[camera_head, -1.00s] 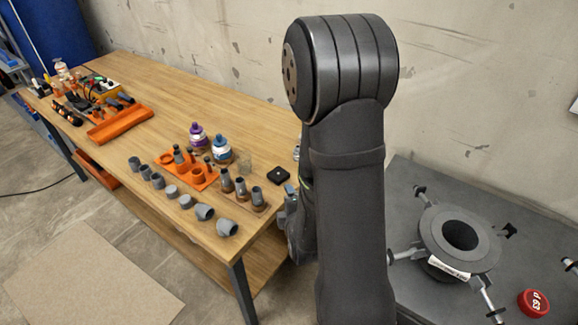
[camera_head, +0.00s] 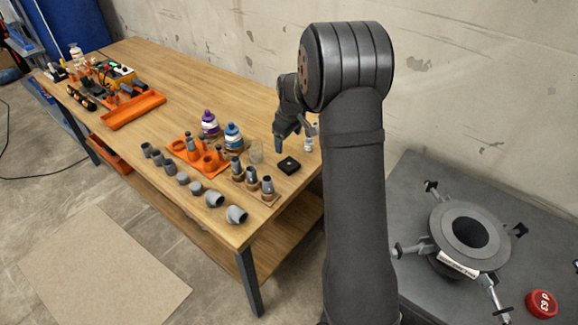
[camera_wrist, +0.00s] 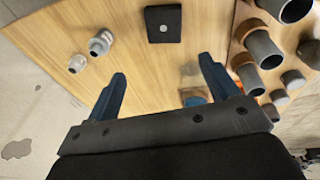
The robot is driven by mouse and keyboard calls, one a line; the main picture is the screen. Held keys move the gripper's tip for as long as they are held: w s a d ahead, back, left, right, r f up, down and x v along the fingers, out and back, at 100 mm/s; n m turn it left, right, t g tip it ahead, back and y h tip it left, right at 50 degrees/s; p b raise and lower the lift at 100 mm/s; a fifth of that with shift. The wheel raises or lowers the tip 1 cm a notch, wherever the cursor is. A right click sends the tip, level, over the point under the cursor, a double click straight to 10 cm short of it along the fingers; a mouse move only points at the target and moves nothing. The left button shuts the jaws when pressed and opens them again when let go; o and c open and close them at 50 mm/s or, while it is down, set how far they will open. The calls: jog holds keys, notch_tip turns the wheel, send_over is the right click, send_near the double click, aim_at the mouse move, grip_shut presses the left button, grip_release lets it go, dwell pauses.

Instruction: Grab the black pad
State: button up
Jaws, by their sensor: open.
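The black pad (camera_head: 288,166) is a small dark square lying flat on the wooden table near its right end. In the wrist view the black pad (camera_wrist: 163,24) shows a small light spot in its middle and lies beyond the fingertips, roughly between them. My gripper (camera_head: 294,147) is above the table just behind the pad. In the wrist view my gripper (camera_wrist: 165,75) has its two blue fingers spread wide, with nothing between them. The gripper is apart from the pad.
An orange tray (camera_head: 187,152) with pipe parts stands left of the pad, near purple and blue-capped bottles (camera_head: 232,136). Grey pipe fittings (camera_head: 237,214) line the front edge. Two pale fittings (camera_wrist: 89,50) lie left of the pad in the wrist view. Bare wood surrounds the pad.

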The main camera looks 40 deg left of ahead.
notch_tip(320, 180, up, 5)
jog(key=m+g+h, duration=0.1)
jog(key=m, duration=0.1)
send_over(289, 163)
jog(key=shift+g+h, duration=0.3)
jog(key=shift+h, duration=0.1)
jog(key=f, duration=1.1)
jog(key=shift+d, duration=0.25)
jog(key=shift+s+a+f, duration=0.1)
jog(key=shift+f, duration=1.2)
jog(key=shift+a+f, duration=0.1)
jog(key=shift+f, duration=1.2)
jog(key=c, duration=1.1)
jog(key=shift+r, duration=0.15)
